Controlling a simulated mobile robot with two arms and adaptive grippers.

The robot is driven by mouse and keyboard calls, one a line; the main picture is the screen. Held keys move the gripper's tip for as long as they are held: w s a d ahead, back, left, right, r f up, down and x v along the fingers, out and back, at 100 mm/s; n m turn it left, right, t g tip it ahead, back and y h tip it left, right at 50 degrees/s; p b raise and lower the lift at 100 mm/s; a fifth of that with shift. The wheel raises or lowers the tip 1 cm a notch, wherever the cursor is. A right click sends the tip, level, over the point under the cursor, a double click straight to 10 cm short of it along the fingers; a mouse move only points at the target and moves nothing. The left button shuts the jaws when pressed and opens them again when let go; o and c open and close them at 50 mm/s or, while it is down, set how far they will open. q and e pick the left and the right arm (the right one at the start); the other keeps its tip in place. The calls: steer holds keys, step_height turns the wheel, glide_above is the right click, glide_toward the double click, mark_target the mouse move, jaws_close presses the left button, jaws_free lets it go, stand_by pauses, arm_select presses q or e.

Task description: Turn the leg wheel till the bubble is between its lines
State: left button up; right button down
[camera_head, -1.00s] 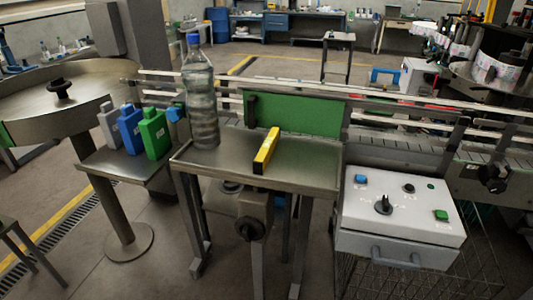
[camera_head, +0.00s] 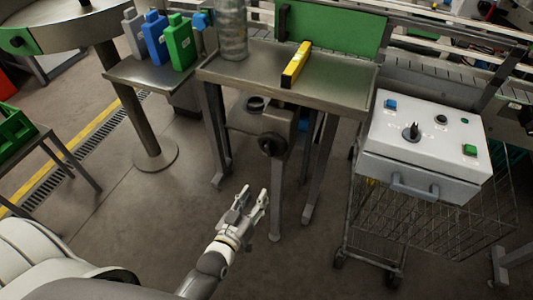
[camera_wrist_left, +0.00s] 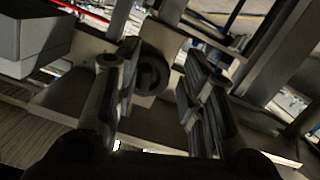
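The leg wheel (camera_head: 272,145) is a dark round handwheel on the front of a grey housing under the steel table (camera_head: 335,82). The yellow spirit level (camera_head: 296,64) lies on the table top; its bubble and lines are too small to make out. My left gripper (camera_head: 254,191) is open and empty, in front of and below the wheel, apart from it. In the left wrist view the wheel (camera_wrist_left: 152,73) shows beyond the gap between the two spread fingers (camera_wrist_left: 157,95). My right gripper is not in view.
A large bottle (camera_head: 232,30) stands on the table's left. Blue and green containers (camera_head: 180,42) stand on a side shelf. A white control box (camera_head: 425,150) with a handle is at the right, above a wire basket (camera_head: 385,215). Floor in front of the wheel is open.

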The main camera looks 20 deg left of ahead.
arm_select(q)
steer(key=t, duration=0.2)
glide_toward(268, 151)
steer(key=s, duration=0.2)
steer(key=shift+n+y, duration=0.3)
steer(key=w+p, duration=0.1)
steer(key=w, duration=1)
steer(key=shift+d+p, duration=0.25)
steer(key=shift+p, duration=0.15)
jaws_close()
